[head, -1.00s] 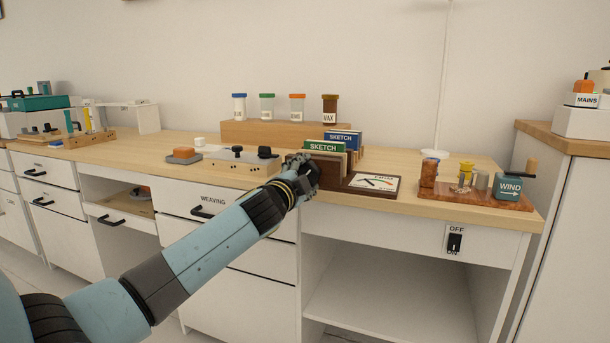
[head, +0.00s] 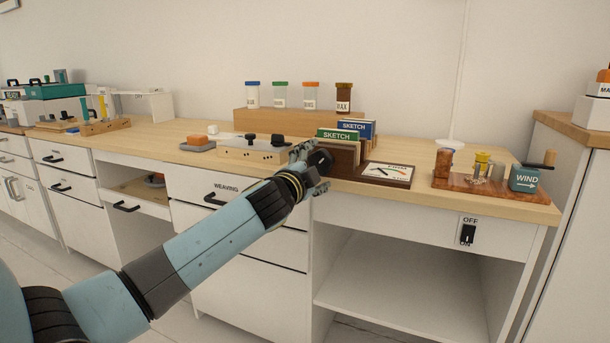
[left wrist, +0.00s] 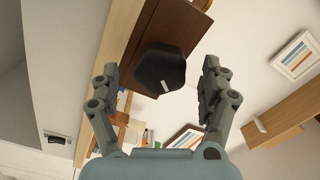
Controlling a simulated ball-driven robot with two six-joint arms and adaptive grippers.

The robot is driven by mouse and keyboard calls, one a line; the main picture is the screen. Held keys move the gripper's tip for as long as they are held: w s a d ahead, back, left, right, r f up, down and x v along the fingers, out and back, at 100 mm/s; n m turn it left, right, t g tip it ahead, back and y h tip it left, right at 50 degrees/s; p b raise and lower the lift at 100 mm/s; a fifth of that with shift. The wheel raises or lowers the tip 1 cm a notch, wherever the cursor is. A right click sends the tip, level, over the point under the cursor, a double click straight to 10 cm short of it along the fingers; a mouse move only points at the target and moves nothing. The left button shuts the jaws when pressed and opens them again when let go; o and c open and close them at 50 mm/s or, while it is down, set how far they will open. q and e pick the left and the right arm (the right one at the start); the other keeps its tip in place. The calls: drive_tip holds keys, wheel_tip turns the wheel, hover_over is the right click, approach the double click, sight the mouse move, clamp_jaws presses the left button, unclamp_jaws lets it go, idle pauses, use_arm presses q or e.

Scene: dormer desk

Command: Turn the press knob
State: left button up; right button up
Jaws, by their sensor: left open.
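The press knob (left wrist: 160,68) is a dark, faceted knob with a short white mark, on a brown wooden face in the left wrist view. My left gripper (left wrist: 160,78) is open, with one finger on each side of the knob. A gap shows between each finger and the knob; whether the knob is within fingertip depth is hard to tell. In the head view my left gripper (head: 312,172) is at the front of the brown wooden press (head: 345,158), partly covering it and the knob. My right gripper is not in view.
Green and blue SKETCH books (head: 337,135) stand just behind the gripper. A framed dial card (head: 388,171) lies to the right. The WIND box (head: 524,179) sits at the desk's right end.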

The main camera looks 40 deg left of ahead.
use_arm(q)
drive_tip(key=v, duration=1)
